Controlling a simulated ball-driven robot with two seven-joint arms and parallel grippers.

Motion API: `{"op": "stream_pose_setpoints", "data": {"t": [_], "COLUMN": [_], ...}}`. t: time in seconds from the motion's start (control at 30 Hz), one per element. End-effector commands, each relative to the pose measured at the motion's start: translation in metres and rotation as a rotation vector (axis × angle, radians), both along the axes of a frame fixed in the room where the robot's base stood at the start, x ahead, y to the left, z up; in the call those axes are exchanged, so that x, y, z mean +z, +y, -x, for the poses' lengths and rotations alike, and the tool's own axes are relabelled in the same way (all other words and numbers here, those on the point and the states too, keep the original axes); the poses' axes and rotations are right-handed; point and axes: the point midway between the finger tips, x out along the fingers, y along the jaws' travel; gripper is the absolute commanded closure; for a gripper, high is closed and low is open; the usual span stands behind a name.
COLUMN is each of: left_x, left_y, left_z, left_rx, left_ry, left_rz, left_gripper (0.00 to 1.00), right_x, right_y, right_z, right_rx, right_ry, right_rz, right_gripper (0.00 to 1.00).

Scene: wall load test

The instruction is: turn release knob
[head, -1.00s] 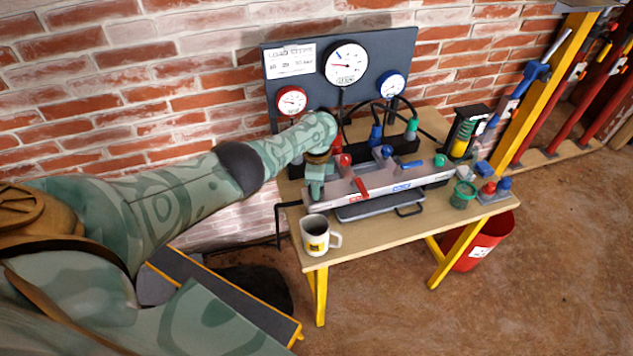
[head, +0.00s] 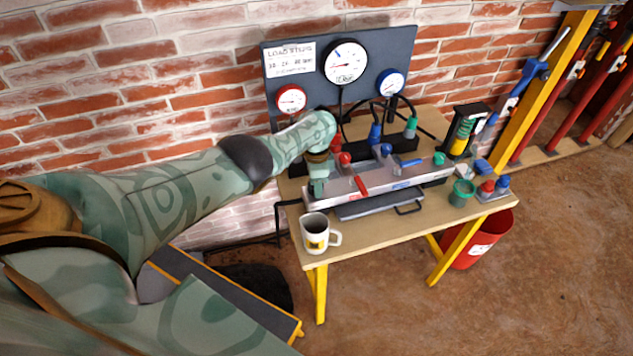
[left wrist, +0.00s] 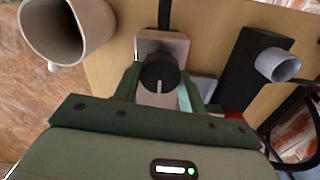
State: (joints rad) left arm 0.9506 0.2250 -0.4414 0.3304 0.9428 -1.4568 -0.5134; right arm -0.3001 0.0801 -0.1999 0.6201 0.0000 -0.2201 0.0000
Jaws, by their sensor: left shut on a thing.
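The release knob (left wrist: 160,76) is a round black dial with a white pointer line, on a light grey block (left wrist: 165,42). In the left wrist view it sits between the two green fingers of my left gripper (left wrist: 161,84), which is shut on it. The pointer line runs roughly toward the gripper's palm. In the head view my left gripper (head: 318,188) is at the left end of the silver manifold (head: 385,182), and it hides the knob there. My right gripper is not in view.
A white mug (head: 315,235) stands at the table's front left corner, near the gripper. A red lever (head: 361,187) is just right of it. A gauge panel (head: 318,66) stands behind. A green cup (head: 462,193) is at the table's right.

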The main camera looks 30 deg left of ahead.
Motion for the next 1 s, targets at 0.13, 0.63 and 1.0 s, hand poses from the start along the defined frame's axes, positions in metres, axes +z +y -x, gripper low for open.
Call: {"op": "stream_pose_setpoints", "data": {"t": [0.13, 0.63, 1.0], "left_x": [0.001, 0.033, 0.131], "left_y": [0.000, 0.000, 0.001], "left_z": [-0.001, -0.001, -0.002], "left_rx": [0.002, 0.000, 0.000], "left_ry": [-0.001, -0.003, -0.003], "left_rz": [0.000, 0.001, 0.001], "left_gripper": [0.37, 0.37, 0.37], "right_x": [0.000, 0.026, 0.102], "right_y": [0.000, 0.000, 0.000], "right_z": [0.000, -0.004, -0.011], "right_rx": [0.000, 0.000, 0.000], "right_ry": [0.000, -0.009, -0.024], "right_rz": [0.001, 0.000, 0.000], "right_gripper": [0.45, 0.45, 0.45]}}
